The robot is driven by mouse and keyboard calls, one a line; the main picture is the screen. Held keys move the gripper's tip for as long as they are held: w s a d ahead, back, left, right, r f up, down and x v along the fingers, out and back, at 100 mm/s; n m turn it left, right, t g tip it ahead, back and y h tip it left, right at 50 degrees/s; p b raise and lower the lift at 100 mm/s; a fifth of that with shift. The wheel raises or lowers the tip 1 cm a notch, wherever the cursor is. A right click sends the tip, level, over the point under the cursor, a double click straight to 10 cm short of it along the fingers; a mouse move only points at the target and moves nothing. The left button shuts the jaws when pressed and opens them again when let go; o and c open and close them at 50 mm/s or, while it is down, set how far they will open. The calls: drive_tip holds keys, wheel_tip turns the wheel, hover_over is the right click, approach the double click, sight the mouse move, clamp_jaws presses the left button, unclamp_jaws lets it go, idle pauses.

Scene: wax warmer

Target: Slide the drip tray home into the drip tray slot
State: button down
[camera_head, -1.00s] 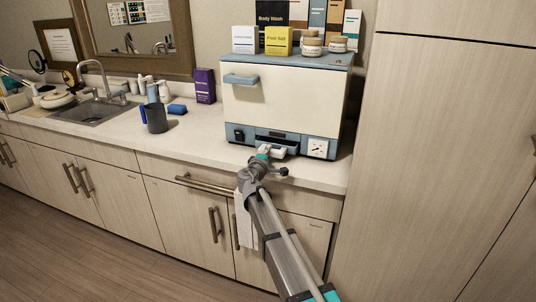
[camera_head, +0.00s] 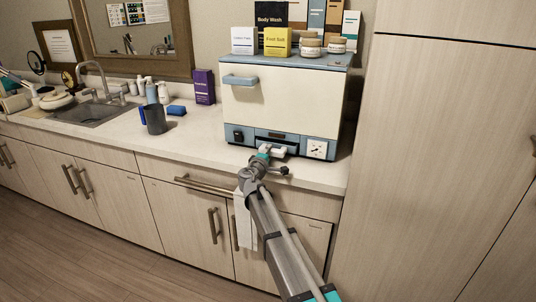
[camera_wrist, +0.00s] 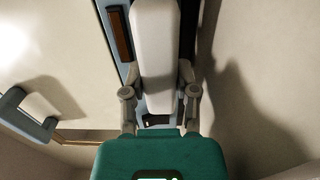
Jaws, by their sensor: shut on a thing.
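The white drip tray (camera_head: 276,153) is at the lower front of the cream and blue wax warmer (camera_head: 282,98), by the dark drip tray slot (camera_head: 294,147) under the front label. My gripper (camera_head: 265,153) is shut on the tray. In the wrist view the tray (camera_wrist: 155,45) is a long pale bar between my two fingers (camera_wrist: 158,92), running along the blue lower panel. How far the tray sits inside the slot is hidden, and I cannot tell whether it is lined up.
Boxes and jars (camera_head: 309,45) stand on the warmer. A dial (camera_head: 317,149) is right of the slot, and a dark switch (camera_head: 238,135) left. A dark cup (camera_head: 155,119) and blue sponge (camera_head: 177,110) are on the counter (camera_head: 195,140). A tall cabinet (camera_head: 430,150) stands to the right.

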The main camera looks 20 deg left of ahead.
drive_tip(key=shift+w, duration=0.95)
drive_tip(key=shift+c, duration=1.5)
unclamp_jaws()
drive_tip(key=shift+d, duration=0.1)
drive_tip(key=shift+c, duration=1.1)
drive_tip(key=shift+s, duration=1.2)
